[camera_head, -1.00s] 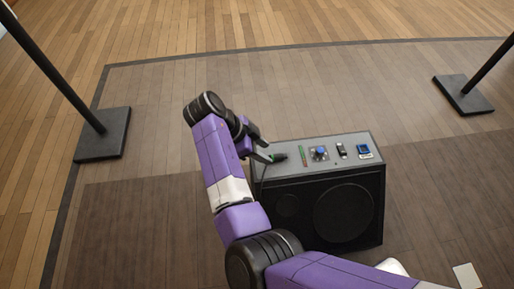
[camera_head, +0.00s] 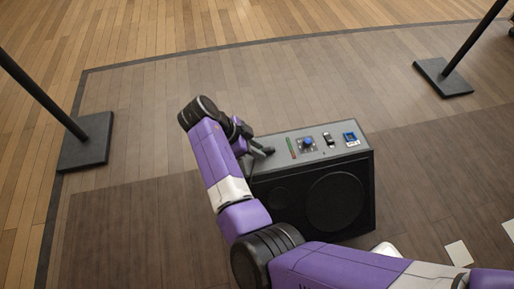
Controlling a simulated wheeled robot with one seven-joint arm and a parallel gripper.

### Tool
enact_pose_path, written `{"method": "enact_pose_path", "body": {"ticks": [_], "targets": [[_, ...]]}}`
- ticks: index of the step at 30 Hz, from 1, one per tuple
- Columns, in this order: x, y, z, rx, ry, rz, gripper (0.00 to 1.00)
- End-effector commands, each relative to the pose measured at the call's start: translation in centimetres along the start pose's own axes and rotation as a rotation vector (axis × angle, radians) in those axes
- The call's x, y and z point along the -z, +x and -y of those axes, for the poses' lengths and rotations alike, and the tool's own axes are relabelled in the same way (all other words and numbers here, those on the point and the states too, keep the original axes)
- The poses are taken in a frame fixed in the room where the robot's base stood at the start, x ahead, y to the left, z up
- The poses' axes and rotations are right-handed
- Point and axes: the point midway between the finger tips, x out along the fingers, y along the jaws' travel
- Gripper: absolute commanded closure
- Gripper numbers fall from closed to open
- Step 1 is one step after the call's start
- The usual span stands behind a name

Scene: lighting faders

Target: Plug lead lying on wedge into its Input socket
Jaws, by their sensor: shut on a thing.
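The wedge is a black speaker cabinet (camera_head: 345,205) with a grey top panel (camera_head: 285,138), standing on the floor at the centre. My gripper (camera_head: 264,150) is at the left end of that panel, shut on a small dark piece, apparently the plug of the lead (camera_head: 269,151). The fingers partly hide it, and I cannot tell whether it touches the panel. A thin dark line beside the wedge's left side may be its cable. A blue square fitting (camera_head: 350,138) with a white label sits at the panel's right end. The label is too small to read, so I cannot confirm the Input socket.
Between gripper and blue fitting, the panel carries a green and red strip (camera_head: 291,147), a blue knob (camera_head: 308,143) and a dark switch (camera_head: 329,139). Black stand bases stand at left (camera_head: 85,142) and upper right (camera_head: 443,79). A pale sheet (camera_head: 459,253) lies lower right.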

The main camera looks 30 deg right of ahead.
Motion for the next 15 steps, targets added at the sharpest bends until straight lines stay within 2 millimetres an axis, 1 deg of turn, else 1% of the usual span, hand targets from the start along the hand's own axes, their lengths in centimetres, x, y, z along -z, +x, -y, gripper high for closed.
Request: {"method": "enact_pose_path", "body": {"ticks": [5,15], "targets": [[0.4,-0.6,0.0,0.000,0.000,0.000,1.00],[1.9,-2.7,0.0,0.001,0.000,-0.001,1.00]]}}
